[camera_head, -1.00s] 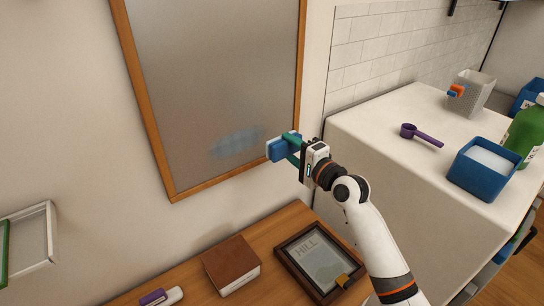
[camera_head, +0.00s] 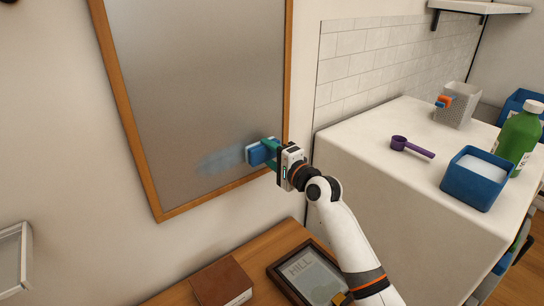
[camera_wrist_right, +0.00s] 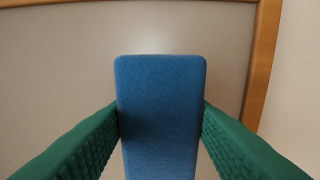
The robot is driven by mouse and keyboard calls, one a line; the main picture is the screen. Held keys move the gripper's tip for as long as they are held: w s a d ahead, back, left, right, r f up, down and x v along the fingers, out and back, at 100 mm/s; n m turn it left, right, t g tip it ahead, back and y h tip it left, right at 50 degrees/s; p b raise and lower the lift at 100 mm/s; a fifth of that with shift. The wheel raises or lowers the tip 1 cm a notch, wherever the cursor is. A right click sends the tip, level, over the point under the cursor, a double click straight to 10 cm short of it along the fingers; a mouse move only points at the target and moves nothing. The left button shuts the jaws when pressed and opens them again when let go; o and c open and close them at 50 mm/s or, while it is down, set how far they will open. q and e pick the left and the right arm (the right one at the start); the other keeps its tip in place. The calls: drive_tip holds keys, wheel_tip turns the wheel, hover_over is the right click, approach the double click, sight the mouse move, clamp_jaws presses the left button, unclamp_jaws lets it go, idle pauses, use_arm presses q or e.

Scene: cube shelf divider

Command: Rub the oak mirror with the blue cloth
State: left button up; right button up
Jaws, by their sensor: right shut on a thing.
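The oak mirror (camera_head: 196,95) hangs on the wall, with a wooden frame and a grey surface. A bluish smear (camera_head: 221,160) lies on its lower right part. My right gripper (camera_head: 268,151) is shut on the blue cloth (camera_head: 257,155), a block-like pad, in front of the mirror's lower right, just right of the smear. In the right wrist view the blue cloth (camera_wrist_right: 160,115) sits between the green fingers, with the mirror's surface and frame behind it. I cannot tell whether the cloth touches the mirror. My left gripper is not in view.
Below the mirror, a wooden surface (camera_head: 262,254) holds a brown book (camera_head: 221,283) and a dark-framed picture (camera_head: 312,275). To the right, a white counter (camera_head: 375,148) carries a purple scoop (camera_head: 411,147), a blue container (camera_head: 475,182), a green bottle (camera_head: 520,138) and a grey basket (camera_head: 458,106).

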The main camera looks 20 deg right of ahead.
sight(252, 160)
drive_tip(key=shift+x, duration=0.9)
idle(0.4)
drive_tip(key=shift+s+a+r+p, duration=0.15)
drive_tip(key=shift+s+a+p, duration=0.05)
drive_tip(key=shift+a+p, duration=0.2)
drive_tip(key=shift+s+a+p, duration=0.25)
drive_tip(key=shift+a+p, duration=0.25)
drive_tip(key=shift+a, duration=0.05)
drive_tip(key=shift+s+a+p, duration=0.3)
drive_tip(key=shift+a+p, duration=0.2)
drive_tip(key=shift+a, duration=0.1)
drive_tip(key=shift+s+a, duration=0.1)
drive_tip(key=shift+a, duration=0.05)
drive_tip(key=shift+a, duration=0.1)
drive_tip(key=shift+s+a+p, duration=0.25)
drive_tip(key=shift+a+p, duration=0.5)
drive_tip(key=shift+p, duration=0.05)
drive_tip(key=shift+s+a+p, duration=0.2)
drive_tip(key=shift+a+p, duration=0.35)
drive_tip(key=shift+a, duration=0.35)
